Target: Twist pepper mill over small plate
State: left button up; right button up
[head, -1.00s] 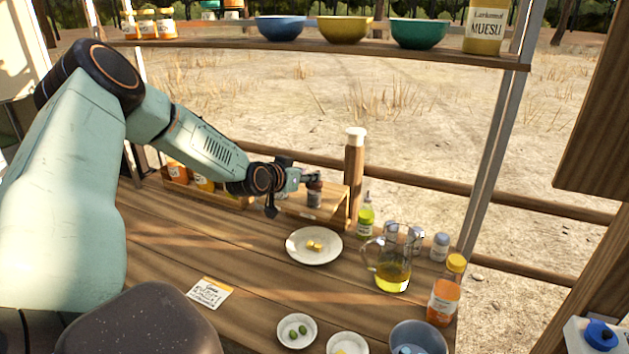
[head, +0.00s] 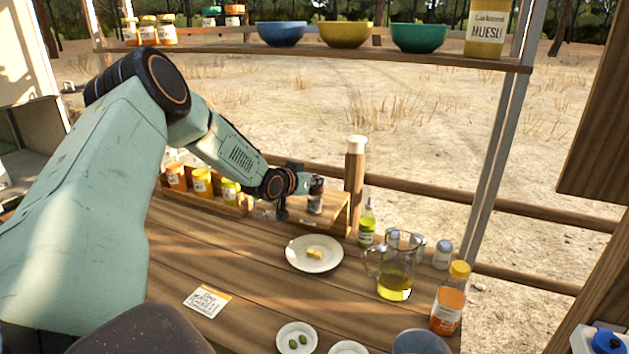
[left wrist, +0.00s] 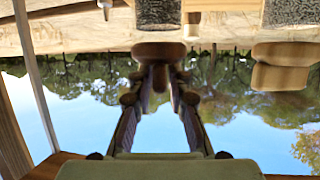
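A small dark mill-like item (head: 315,201) with a grey band stands upright on the low wooden riser. My left gripper (head: 314,184) is right at its top. In the left wrist view, which is upside down, a brown wooden knob (left wrist: 158,51) lies between the ends of the left gripper's fingers (left wrist: 160,85). Smaller white dishes lie nearer: one with green olives (head: 285,344), one cut off (head: 347,348). My right gripper is out of view.
A tall wooden post-like piece with a pale cap (head: 355,185) stands just right of the gripper. An oil bottle (head: 367,226), glass jug (head: 395,268) and orange bottle (head: 447,300) line the right. Jars (head: 202,183) stand left. Bare tabletop (head: 240,255) lies left of the plate.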

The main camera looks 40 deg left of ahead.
pick_arm(q)
grip_shut()
dwell(0.3)
jog(key=shift+m+h+b, duration=0.4)
jog(key=shift+b, duration=0.05)
jog(key=shift+m+h, duration=0.4)
jog(key=shift+h, duration=0.1)
